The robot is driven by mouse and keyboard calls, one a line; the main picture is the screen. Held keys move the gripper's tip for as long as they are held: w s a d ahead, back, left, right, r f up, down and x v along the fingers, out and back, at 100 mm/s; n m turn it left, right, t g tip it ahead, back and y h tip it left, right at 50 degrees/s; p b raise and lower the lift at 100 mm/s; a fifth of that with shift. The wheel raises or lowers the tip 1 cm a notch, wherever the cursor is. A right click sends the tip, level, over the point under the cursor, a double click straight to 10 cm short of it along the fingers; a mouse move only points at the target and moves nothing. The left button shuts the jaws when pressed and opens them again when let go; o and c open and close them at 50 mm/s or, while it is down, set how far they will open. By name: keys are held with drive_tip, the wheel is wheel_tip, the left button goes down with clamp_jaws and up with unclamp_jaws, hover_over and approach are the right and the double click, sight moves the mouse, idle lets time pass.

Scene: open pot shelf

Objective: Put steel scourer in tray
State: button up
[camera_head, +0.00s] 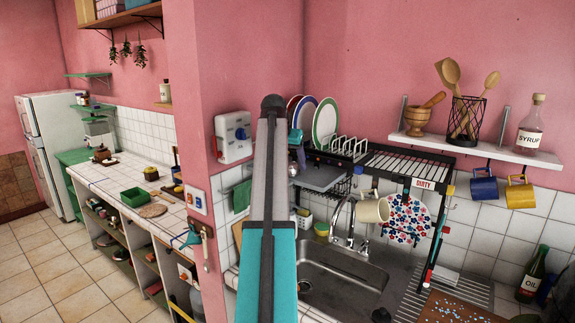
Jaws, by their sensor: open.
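I cannot pick out the steel scourer for sure. A small silvery round thing (292,170) shows just right of my arm, below the rack, but it is too small to name. A green, shallow, open tray (134,197) lies on the tiled counter at the left. My grey and teal arm stands up through the middle and hides part of the sink corner. My gripper (300,158) shows only in part as a small dark shape behind the arm, near the dish rack. It is open, and nothing is visible in it.
A black dish rack (410,165) with plates stands over the metal sink (340,280). A pink wall corner (235,70) separates the sink from the left counter. The tiled floor at left is clear.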

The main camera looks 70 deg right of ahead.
drive_tip(key=b+v, duration=0.5)
drive_tip(key=v, duration=0.7)
idle(0.6)
drive_tip(key=shift+s, duration=0.1)
